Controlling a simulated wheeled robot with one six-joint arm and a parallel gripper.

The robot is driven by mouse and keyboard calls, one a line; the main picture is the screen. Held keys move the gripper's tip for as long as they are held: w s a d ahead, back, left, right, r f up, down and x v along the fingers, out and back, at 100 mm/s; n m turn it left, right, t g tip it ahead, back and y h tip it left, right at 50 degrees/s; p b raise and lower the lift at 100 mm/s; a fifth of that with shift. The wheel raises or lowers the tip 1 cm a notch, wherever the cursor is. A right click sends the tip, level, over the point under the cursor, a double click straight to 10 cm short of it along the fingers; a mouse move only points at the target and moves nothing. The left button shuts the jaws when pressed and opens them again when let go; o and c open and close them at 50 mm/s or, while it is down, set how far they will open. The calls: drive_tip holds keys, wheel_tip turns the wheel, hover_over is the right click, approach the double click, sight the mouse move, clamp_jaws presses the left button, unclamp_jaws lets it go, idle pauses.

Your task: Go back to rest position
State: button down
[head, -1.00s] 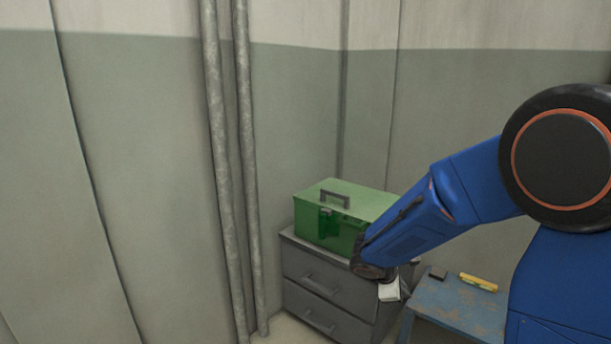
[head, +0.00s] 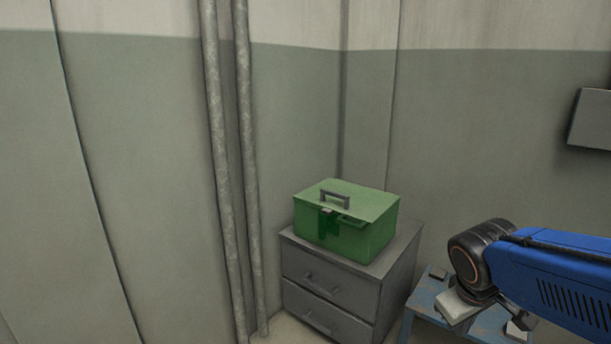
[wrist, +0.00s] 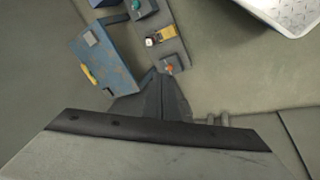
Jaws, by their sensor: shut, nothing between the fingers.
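My arm shows at the right of the head view, over the blue worn table (head: 428,301). My gripper (wrist: 153,73) is shut and empty in the wrist view, its dark fingertips together and pointing away from the camera. In the head view the fingers are hard to make out below my wrist. The gripper appears free of the objects around it.
A green toolbox (head: 352,236) sits on a grey drawer cabinet (head: 327,285) in the corner. Two vertical pipes (head: 240,180) run along the wall. The wrist view shows the blue table (wrist: 105,58) with a yellow item (wrist: 88,76), and a metal plate (wrist: 285,8).

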drive_tip(key=s+a+r+m+t+y, duration=0.1)
drive_tip(key=s+a+r+m+y, duration=0.1)
drive_tip(key=s, duration=0.6)
drive_tip(key=shift+a+m+y, duration=0.3)
drive_tip(key=shift+a+m, duration=0.35)
drive_tip(key=shift+m, duration=0.15)
